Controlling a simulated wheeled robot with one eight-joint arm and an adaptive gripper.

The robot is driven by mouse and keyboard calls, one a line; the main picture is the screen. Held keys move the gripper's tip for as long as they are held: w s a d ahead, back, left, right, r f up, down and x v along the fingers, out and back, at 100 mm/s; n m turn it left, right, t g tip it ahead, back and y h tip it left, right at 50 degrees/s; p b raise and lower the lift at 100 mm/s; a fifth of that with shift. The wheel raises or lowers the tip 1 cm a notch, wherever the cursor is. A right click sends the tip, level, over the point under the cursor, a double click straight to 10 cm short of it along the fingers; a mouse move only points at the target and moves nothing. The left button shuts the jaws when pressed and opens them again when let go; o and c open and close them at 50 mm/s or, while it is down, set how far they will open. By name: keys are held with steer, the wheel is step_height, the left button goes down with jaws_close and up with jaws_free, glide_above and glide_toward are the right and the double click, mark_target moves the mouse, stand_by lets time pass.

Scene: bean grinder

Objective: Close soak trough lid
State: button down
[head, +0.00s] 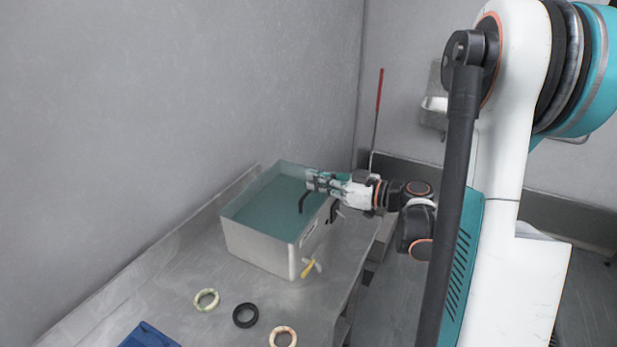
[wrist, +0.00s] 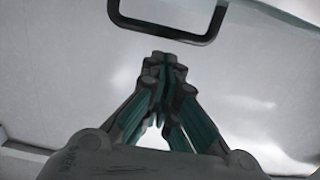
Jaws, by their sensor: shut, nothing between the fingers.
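The soak trough (head: 258,248) is a metal box on the metal bench in the head view, with a teal surface inside its rim. I cannot tell whether that surface is liquid or a see-through lid. A dark bent handle (head: 302,203) shows at the trough's right side, and a black handle (wrist: 168,36) also shows ahead of the fingers in the wrist view. My gripper (head: 312,182) is over the trough's far right part, close to the handle; contact cannot be told. Its fingertips (wrist: 163,62) are together and empty in the wrist view.
A yellow tap lever (head: 308,268) sticks out at the trough's near right corner. A pale green ring (head: 206,292), a black ring (head: 236,315) and a cream ring (head: 274,333) lie on the bench (head: 178,270) in front. A blue item (head: 148,337) lies at the near edge of the picture.

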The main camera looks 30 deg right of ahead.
mark_target(320, 207)
steer(key=shift+s+d+f+b, duration=0.2)
steer(key=shift+f+b, duration=0.3)
steer(key=shift+f, duration=0.35)
steer(key=shift+s+d+f+b, duration=0.1)
steer(key=shift+s+f+b, duration=0.1)
steer(key=shift+f+b, duration=0.45)
steer(key=shift+f, duration=0.15)
